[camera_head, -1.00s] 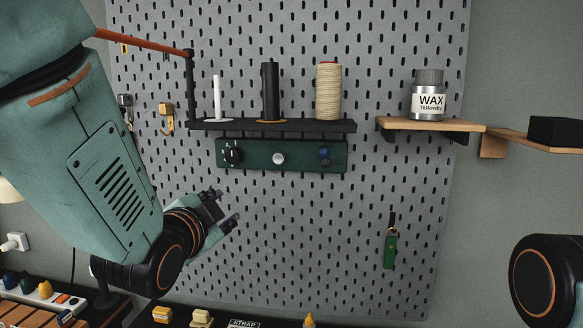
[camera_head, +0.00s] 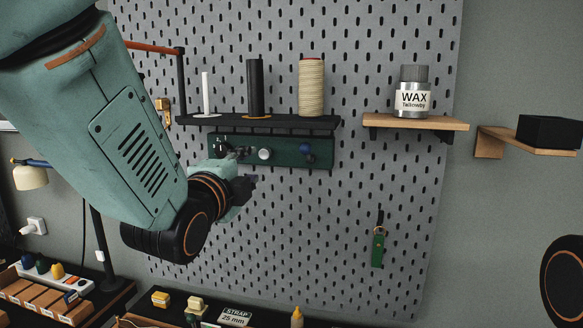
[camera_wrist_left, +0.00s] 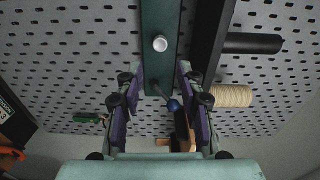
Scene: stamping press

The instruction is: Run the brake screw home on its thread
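A dark green panel (camera_head: 290,152) hangs under the black shelf, carrying a silver knob (camera_head: 264,153), a blue ball-ended lever (camera_head: 305,147) and a dark knob at left, partly covered by my gripper. I cannot tell for sure which is the brake screw; the silver knob looks the most screw-like. My left gripper (camera_head: 244,168) is in front of the panel's lower left part. In the left wrist view my gripper (camera_wrist_left: 160,78) is open and empty, its fingers apart either side of the panel. The silver knob (camera_wrist_left: 160,43) lies beyond the fingertips; the blue ball (camera_wrist_left: 173,105) shows between the fingers. My right gripper is not in view.
The black shelf (camera_head: 225,121) above holds a white rod, a black cylinder and a thread spool (camera_head: 311,88). A wooden shelf (camera_head: 420,121) with a wax jar is to the right. A green tag (camera_head: 378,247) hangs lower. The pegboard below the panel is mostly clear.

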